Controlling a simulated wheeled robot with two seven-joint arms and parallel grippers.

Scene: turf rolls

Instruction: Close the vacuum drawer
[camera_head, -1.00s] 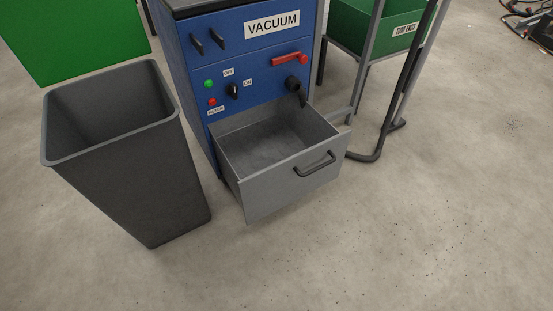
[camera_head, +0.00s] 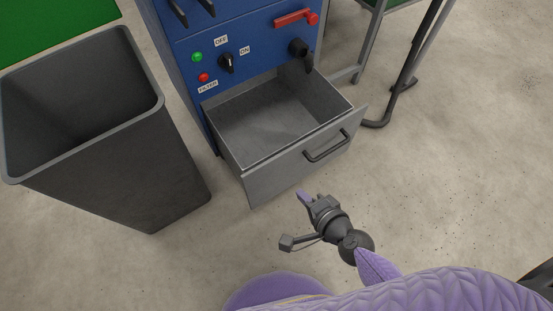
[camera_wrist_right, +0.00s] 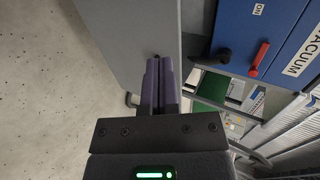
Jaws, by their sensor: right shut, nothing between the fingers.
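The vacuum drawer (camera_head: 262,182) is grey, pulled out and empty, with a dark handle (camera_head: 326,146) on its front. It sits in the lower part of the blue vacuum cabinet (camera_head: 255,62). My right gripper (camera_head: 303,197) is shut and empty, in front of the drawer's front panel and below the handle in the head view. In the right wrist view, its closed purple fingers (camera_wrist_right: 157,64) point at the grey drawer front (camera_wrist_right: 118,35). I cannot tell whether they touch it. My left gripper is not in view.
A dark grey bin (camera_head: 150,165) stands left of the drawer, close to it. A metal stand (camera_head: 400,75) is right of the cabinet. The red lever (camera_head: 297,18) and black knobs are on the cabinet front.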

